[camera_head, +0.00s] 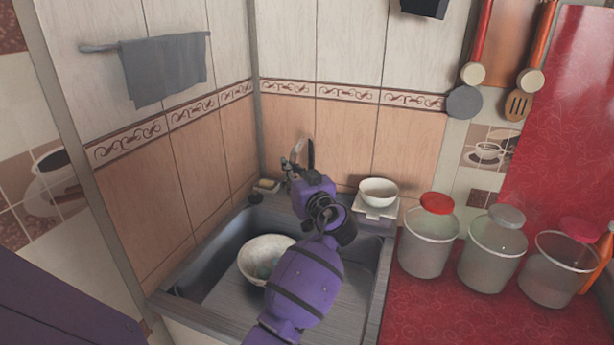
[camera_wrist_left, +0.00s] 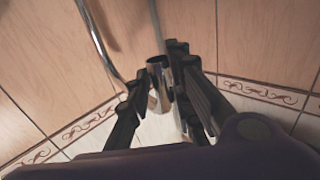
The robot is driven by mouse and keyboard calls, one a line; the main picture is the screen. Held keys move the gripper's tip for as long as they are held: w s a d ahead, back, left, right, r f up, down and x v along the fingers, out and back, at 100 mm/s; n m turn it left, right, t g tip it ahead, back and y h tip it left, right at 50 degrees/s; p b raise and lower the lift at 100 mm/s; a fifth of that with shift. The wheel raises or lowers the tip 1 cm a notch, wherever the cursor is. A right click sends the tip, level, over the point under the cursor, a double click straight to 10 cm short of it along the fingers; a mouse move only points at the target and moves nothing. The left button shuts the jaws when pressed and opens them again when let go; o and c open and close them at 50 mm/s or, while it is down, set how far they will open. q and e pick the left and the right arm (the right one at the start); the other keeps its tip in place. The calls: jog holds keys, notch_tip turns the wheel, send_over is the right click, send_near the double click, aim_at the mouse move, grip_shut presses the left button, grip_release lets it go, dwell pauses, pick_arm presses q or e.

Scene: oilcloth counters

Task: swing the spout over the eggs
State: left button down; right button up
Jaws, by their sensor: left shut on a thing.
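The chrome spout (camera_head: 306,152) rises in an arch at the back corner of the sink; its curved tube also shows in the left wrist view (camera_wrist_left: 98,40). My left gripper (camera_head: 291,166) is at the tap, shut on the spout. In the left wrist view its dark fingers (camera_wrist_left: 160,98) stand on both sides of a short chrome cylinder (camera_wrist_left: 158,88). My purple forearm hides the bowl's right side and part of the tap. My right gripper is not in view.
The grey sink (camera_head: 215,250) stands in a tiled corner. A white bowl (camera_head: 378,190) on a white box (camera_head: 376,211) is to the right. Several lidded jars (camera_head: 428,250) stand on the red counter (camera_head: 430,315).

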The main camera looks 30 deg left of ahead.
pick_arm(q)
jog(key=a+r+b, duration=0.1)
jog(key=a, duration=0.5)
jog(key=shift+s+a+r, duration=0.25)
jog(key=shift+s+r, duration=0.05)
jog(key=shift+s, duration=0.15)
jog(key=c, duration=1.7)
grip_release()
jog(key=shift+o, duration=0.3)
jog(key=shift+d, duration=0.1)
jog(key=v, duration=1.2)
jog(key=shift+f, duration=0.4)
